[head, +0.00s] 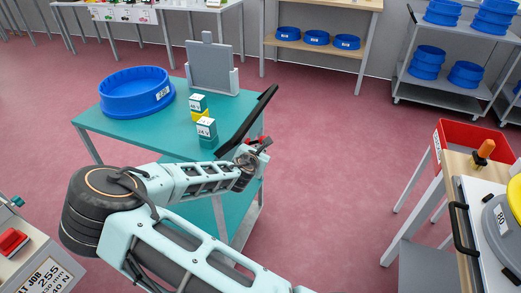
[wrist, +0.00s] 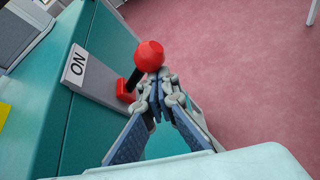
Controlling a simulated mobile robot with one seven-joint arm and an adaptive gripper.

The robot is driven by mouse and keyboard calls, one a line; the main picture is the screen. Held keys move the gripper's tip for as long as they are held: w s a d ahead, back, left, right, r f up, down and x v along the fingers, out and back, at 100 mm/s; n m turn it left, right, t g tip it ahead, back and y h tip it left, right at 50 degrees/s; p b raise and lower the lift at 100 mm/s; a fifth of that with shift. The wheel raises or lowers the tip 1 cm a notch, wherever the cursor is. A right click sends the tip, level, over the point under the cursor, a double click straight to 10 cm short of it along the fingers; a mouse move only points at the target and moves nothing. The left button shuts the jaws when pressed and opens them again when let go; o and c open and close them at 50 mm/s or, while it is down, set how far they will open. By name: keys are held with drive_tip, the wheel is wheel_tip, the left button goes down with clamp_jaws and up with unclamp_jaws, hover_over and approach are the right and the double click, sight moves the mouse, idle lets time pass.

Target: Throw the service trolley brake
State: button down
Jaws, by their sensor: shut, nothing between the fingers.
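The service trolley (head: 150,130) is teal and stands left of centre in the head view; its side fills the left of the wrist view (wrist: 105,35). Its brake lever has a red ball knob (wrist: 149,55) on a short black stem (wrist: 134,78), rising from a red base (wrist: 123,92) beside a grey plate (wrist: 78,68) reading ON. The stem leans up and right in the wrist view. My gripper (wrist: 160,84) is shut and empty, its tips just below the knob in the picture; I cannot tell whether they touch it. In the head view my gripper (head: 254,152) is at the trolley's right end, partly hiding the lever.
A black push handle (head: 250,113) slants above the trolley's right end. A blue round tub (head: 136,93), small labelled boxes (head: 206,131) and a grey upright panel (head: 210,70) stand on top. A bench with a red tray (head: 465,130) is at right. Pink floor between is clear.

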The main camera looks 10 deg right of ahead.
drive_tip(key=shift+r, duration=0.15)
drive_tip(key=v, duration=1.2)
idle(0.3)
